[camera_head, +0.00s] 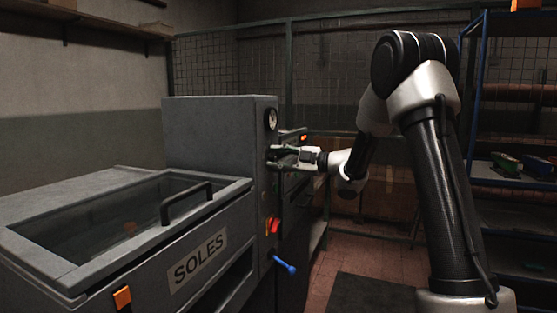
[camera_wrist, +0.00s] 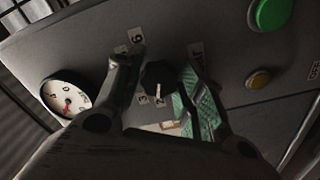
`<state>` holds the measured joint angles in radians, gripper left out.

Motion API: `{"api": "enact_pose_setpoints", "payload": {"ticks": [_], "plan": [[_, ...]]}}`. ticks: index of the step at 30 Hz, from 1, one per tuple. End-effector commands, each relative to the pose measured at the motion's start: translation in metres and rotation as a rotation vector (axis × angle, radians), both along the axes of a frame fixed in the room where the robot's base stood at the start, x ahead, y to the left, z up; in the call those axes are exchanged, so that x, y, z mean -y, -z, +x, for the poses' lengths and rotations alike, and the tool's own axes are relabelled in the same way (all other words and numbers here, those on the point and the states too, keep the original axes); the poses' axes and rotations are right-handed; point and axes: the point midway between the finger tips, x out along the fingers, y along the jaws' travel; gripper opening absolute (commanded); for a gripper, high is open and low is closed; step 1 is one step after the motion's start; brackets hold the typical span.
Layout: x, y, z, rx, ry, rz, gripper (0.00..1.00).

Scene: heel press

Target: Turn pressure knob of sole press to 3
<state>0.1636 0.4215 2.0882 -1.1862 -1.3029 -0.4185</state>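The sole press (camera_head: 215,130) is a grey machine marked SOLES, at the left in the head view. Its dark round pressure knob (camera_wrist: 158,77) shows in the middle of the wrist view, with small white number labels around it. I make out a 6, a 3 and what looks like a 2. A pale mark at the knob's lower edge lies near the 2. My gripper (camera_wrist: 160,68) has its fingers apart on both sides of the knob, close to it. Whether they touch it is unclear. In the head view my gripper (camera_head: 278,157) is at the panel and hides the knob.
A white pressure gauge (camera_wrist: 67,98) is left of the knob. Lower on the panel are a red switch (camera_head: 272,226) and a blue-tipped lever (camera_head: 285,265). A blue shelf rack (camera_head: 510,181) stands at the right.

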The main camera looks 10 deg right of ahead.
Motion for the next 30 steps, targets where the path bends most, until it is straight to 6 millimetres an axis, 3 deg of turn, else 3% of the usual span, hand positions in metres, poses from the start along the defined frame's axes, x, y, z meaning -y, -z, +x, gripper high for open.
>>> {"api": "enact_pose_setpoints", "payload": {"ticks": [1,3,14,30], "plan": [[0.0001,0.0000,-0.0001,0.000,0.000,0.000,0.23],[0.0000,0.0001,-0.0001,0.000,0.000,0.000,0.10],[0.0001,0.0005,-0.0003,-0.038,-0.001,0.026,0.10],[-0.0004,0.0015,-0.0009,-0.335,0.000,0.242,0.10]]}}
